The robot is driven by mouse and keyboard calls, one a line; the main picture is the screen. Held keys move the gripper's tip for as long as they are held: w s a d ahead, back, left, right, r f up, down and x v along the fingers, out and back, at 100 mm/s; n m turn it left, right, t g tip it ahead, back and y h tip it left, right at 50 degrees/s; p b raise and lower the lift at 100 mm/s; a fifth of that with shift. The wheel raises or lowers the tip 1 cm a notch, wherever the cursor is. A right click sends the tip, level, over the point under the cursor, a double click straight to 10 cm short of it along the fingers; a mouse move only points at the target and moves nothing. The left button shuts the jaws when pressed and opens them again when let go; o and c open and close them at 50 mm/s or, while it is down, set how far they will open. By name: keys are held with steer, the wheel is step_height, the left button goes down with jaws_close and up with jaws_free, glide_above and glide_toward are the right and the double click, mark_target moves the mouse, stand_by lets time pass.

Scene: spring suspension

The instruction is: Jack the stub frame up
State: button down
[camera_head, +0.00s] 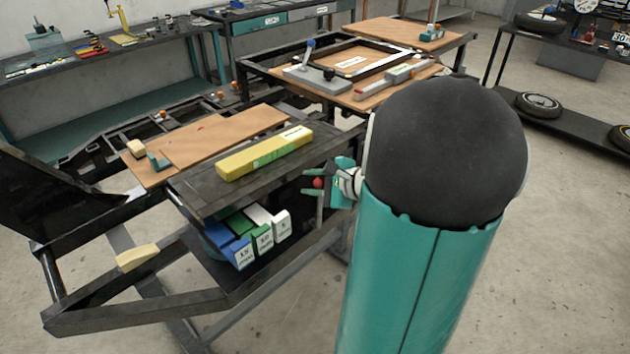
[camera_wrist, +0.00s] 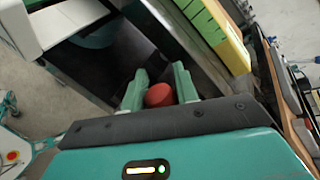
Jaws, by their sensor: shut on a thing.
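My gripper (camera_head: 313,184) is at the right side of the dark bench frame, with its fingers around a small red knob (camera_head: 319,182). In the wrist view the red knob (camera_wrist: 159,95) sits between the two green fingers, which are shut on it. A short grey lever or post (camera_head: 320,208) shows below the knob; how it joins the frame is hidden. The dark metal frame (camera_head: 150,310) extends to the front left, and I cannot tell which part is the stub frame. The jack body is not clearly visible.
A long yellow box (camera_head: 264,152) lies on the dark upper shelf (camera_head: 205,197). Blue, green and white boxes (camera_head: 262,236) sit below it. A wooden board (camera_head: 200,145) and a plate with a lever (camera_head: 318,80) lie behind. Clear floor (camera_head: 540,260) is at right.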

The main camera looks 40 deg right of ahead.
steer(key=shift+s+a+f, duration=0.1)
steer(key=shift+s+f, duration=0.1)
steer(key=shift+f, duration=0.2)
steer(key=c, duration=1.3)
jaws_free()
steer(key=shift+o, duration=1.2)
steer(key=shift+w+r, duration=0.1)
steer(key=shift+r, duration=0.05)
steer(key=v, duration=1.4)
steer(key=shift+w, duration=0.1)
